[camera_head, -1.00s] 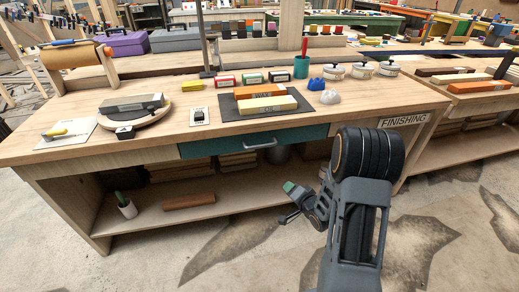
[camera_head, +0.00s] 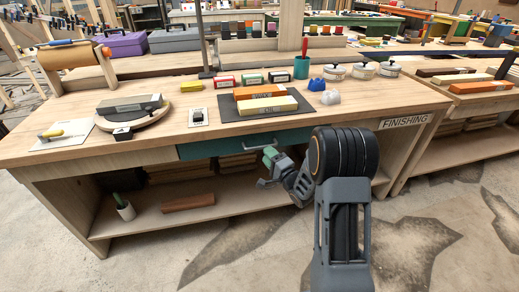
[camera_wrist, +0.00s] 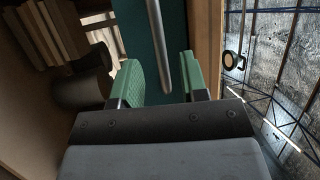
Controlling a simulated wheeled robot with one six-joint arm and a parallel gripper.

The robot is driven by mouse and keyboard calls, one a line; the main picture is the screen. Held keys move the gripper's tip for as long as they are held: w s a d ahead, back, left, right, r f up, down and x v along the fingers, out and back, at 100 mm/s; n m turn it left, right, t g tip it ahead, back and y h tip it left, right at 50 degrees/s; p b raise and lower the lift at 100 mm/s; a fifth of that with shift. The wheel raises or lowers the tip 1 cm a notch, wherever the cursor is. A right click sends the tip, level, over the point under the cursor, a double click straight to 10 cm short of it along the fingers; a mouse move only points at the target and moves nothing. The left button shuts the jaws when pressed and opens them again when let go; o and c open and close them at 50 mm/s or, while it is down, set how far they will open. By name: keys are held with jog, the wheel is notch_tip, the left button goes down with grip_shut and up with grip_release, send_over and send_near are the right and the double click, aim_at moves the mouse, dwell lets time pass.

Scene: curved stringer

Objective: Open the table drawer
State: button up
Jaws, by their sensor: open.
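The teal drawer front (camera_head: 215,147) sits under the top of the wooden workbench (camera_head: 80,153); it looks closed. Its metal bar handle (camera_wrist: 158,40) shows in the wrist view, running lengthwise between the lines of my two green fingers. My gripper (camera_wrist: 163,70) is open, with a finger on each side of the bar. The bar's near end reaches into the gap between the fingers. I see no clear contact.
The floor in front is clear.

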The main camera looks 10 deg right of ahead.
aim_at(260, 147)
jog(key=shift+x, duration=2.55)
jog(key=shift+c, duration=0.4)
grip_shut()
